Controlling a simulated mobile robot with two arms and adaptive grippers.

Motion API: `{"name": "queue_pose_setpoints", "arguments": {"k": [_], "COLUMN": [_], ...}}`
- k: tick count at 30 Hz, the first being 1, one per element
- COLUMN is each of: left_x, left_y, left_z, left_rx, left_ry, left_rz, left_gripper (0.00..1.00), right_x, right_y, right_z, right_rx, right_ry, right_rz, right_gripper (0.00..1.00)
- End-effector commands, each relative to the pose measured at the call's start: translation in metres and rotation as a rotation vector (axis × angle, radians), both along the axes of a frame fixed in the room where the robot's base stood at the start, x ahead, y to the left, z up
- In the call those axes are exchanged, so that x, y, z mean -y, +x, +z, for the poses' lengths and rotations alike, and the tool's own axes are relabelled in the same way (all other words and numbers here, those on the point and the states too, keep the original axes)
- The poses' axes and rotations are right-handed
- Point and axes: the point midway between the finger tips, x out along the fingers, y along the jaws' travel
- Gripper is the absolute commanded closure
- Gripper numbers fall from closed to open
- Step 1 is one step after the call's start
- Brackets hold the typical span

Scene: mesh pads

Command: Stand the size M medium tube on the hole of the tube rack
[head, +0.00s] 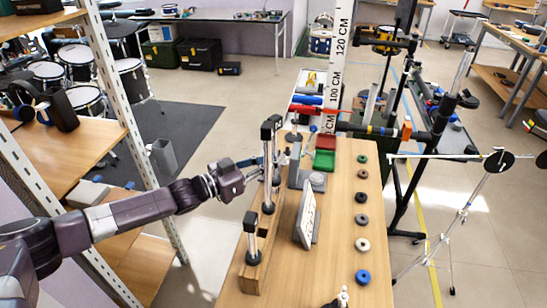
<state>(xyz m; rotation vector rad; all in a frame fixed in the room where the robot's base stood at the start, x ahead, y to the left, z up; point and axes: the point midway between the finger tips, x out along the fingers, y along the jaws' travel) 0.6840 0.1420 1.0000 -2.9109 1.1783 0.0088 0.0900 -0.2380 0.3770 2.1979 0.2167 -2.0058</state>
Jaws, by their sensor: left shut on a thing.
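The tube rack (250,281) is a long narrow wooden block along the left edge of the wooden table. A short clear tube with black ends (253,237) stands upright at its near end. A taller clear tube with a black top and base (268,170) stands farther along. Another dark-topped tube (276,138) shows close behind it. My left gripper (257,176) reaches in from the left and is shut at the tall tubes. The fingertips are small here, and I cannot tell for certain which tube is the medium one.
A tilted white panel (306,215) stands right of the rack. A row of several rings (362,220) ends in a blue ring (363,277). Green and red trays (325,158) lie at the far end.

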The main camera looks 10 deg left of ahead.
Motion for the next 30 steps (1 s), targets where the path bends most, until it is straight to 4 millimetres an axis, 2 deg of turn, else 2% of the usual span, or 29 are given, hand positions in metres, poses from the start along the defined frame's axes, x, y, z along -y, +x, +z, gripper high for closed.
{"name": "queue_pose_setpoints", "arguments": {"k": [11, 12, 18, 26, 30], "left_x": [0.000, 0.000, 0.000, -0.001, -0.010], "left_y": [0.000, 0.000, 0.000, -0.001, -0.009], "left_z": [0.000, 0.000, -0.001, -0.003, -0.004], "left_rx": [0.002, 0.002, 0.001, -0.002, -0.004], "left_ry": [-0.002, -0.002, -0.001, 0.002, 0.002], "left_rz": [-0.001, -0.001, 0.000, 0.001, 0.003], "left_gripper": [1.00, 0.87, 0.68, 0.68, 0.68], "right_x": [-0.001, -0.002, -0.004, -0.003, -0.003], "right_y": [0.001, 0.001, 0.001, 0.001, 0.001], "right_z": [-0.001, -0.001, -0.001, -0.001, -0.001], "right_rx": [0.001, 0.001, 0.001, 0.001, 0.000], "right_ry": [0.001, 0.002, 0.005, 0.004, 0.003], "right_rz": [0.000, 0.000, 0.000, 0.002, 0.002], "right_gripper": [0.74, 0.74, 0.74, 0.74, 0.74]}}
